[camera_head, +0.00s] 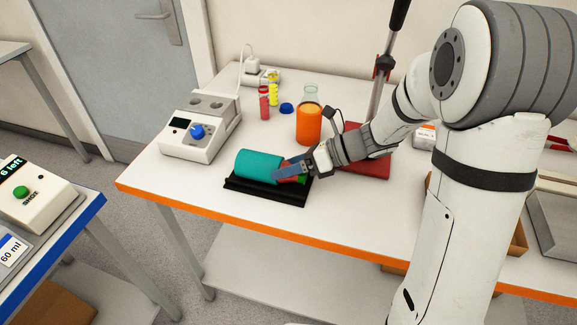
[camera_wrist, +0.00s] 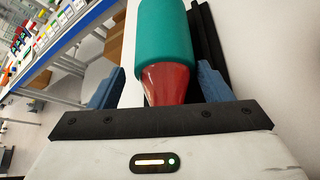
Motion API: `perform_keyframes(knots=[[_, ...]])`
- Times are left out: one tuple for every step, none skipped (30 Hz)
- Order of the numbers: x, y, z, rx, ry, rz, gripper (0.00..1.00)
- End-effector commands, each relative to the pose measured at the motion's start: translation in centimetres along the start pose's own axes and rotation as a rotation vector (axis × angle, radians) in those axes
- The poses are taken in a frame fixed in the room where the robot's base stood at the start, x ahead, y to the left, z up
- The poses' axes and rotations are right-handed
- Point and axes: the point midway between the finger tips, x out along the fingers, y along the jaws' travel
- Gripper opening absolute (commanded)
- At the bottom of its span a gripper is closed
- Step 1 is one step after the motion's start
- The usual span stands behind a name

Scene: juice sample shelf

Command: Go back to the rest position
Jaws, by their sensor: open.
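My gripper (camera_head: 290,170) is low over the white table, at the right end of a teal cylinder with a red tapered end. The teal cylinder (camera_head: 258,165) lies on its side on a black holder (camera_head: 262,192). In the wrist view the red end (camera_wrist: 168,83) lies between my two blue fingers (camera_wrist: 162,88), with gaps on both sides. The fingers are open and do not visibly touch it. The teal body (camera_wrist: 165,38) extends ahead of the fingers.
A flask of orange liquid (camera_head: 308,125) stands behind my gripper, beside a red stand base (camera_head: 362,160). A white device with a blue knob (camera_head: 200,138) is at left. Red (camera_head: 264,103) and yellow (camera_head: 273,92) tubes stand farther back. The table's orange front edge (camera_head: 230,221) is clear.

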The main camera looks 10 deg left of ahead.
Motion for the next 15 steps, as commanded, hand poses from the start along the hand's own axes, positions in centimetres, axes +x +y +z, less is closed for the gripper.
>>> perform_keyframes(knots=[[-0.6, -0.5, 0.0, 0.001, -0.001, -0.016, 0.87], [-0.9, -0.5, 0.0, 0.001, -0.002, -0.017, 0.87], [-1.5, -0.5, 0.0, 0.001, -0.002, -0.019, 0.87], [-2.0, -0.5, 0.0, 0.001, -0.003, -0.02, 0.87], [-2.5, -0.4, 0.0, 0.001, -0.004, -0.021, 0.87], [-3.3, -0.3, 0.0, 0.001, -0.003, -0.02, 0.87], [-3.8, -0.3, 0.0, 0.0, -0.004, -0.019, 0.87], [-4.3, -0.2, 0.1, -0.001, -0.004, -0.019, 0.87], [-5.0, -0.1, 0.0, -0.002, -0.003, -0.017, 0.87], [-5.5, -0.1, 0.0, -0.002, -0.004, -0.015, 0.87], [-5.9, 0.0, 0.0, -0.002, -0.003, -0.014, 0.87], [-6.4, 0.0, 0.0, -0.003, -0.002, -0.013, 0.87], [-6.8, 0.1, 0.0, -0.002, -0.003, -0.011, 0.87], [-7.0, 0.1, 0.0, -0.002, -0.003, -0.01, 0.87], [-7.3, 0.2, 0.0, -0.002, -0.002, -0.009, 0.87]])
